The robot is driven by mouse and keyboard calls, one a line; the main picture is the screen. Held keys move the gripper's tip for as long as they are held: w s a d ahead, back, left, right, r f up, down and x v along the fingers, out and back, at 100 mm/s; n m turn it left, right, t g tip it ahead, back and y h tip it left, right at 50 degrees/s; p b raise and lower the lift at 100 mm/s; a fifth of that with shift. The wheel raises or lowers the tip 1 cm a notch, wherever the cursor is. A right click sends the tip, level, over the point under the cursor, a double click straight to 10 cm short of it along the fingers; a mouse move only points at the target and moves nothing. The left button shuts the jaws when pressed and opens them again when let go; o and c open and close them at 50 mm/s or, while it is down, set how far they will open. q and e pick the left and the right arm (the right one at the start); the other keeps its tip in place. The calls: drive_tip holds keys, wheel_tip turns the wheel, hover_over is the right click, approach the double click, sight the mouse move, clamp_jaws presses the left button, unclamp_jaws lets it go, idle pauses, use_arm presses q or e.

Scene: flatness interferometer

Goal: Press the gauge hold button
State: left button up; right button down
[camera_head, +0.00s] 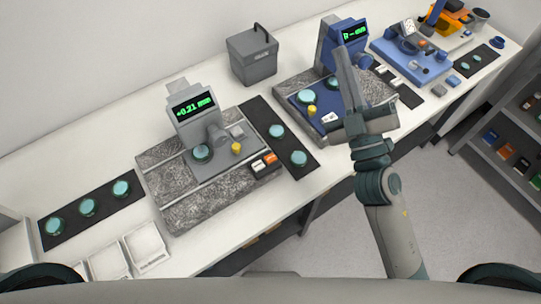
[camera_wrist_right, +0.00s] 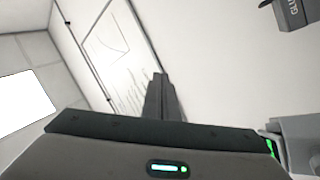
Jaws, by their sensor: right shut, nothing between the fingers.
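The grey gauge (camera_head: 194,110) stands on a speckled stone plate, its display reading +0.21 mm in green. A blue gauge (camera_head: 340,45) with a green display stands on a second plate to the right. My right gripper (camera_head: 342,52) is shut and empty, pointing up in front of the blue gauge, well right of the grey gauge's buttons. Its fingers show in the right wrist view (camera_wrist_right: 160,82). My left gripper is out of view.
Teal discs lie on dark mats (camera_head: 92,207) beside the plates. A grey lidded box (camera_head: 254,58) stands at the back, and white trays (camera_head: 146,247) at the front left. A blue tray (camera_head: 408,61) and shelves (camera_head: 505,135) are at the right.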

drive_tip(key=s+a+r+n+g+y, duration=0.2)
drive_tip(key=a+r+n+g+y, duration=0.1)
drive_tip(key=a+n+y, duration=0.3)
drive_tip(key=s+a+r+n+g+y, duration=0.3)
drive_tip(key=a+n+g+y, duration=0.1)
drive_tip(key=n+y, duration=0.35)
drive_tip(key=s+a+f+n+g, duration=0.45)
drive_tip(key=a+n+g, duration=0.25)
drive_tip(key=n+g, duration=0.4)
drive_tip(key=n+g+h, duration=0.1)
drive_tip(key=n+h, duration=0.3)
drive_tip(key=h, duration=0.8)
hover_over(275, 160)
wheel_tip(275, 160, down, 15)
drive_tip(key=shift+f+m, duration=0.15)
drive_tip(key=shift+m, duration=0.1)
wheel_tip(275, 160, down, 9)
drive_tip(key=b, duration=0.6)
drive_tip(key=shift+r+b, duration=0.2)
drive_tip(key=shift+b, duration=0.1)
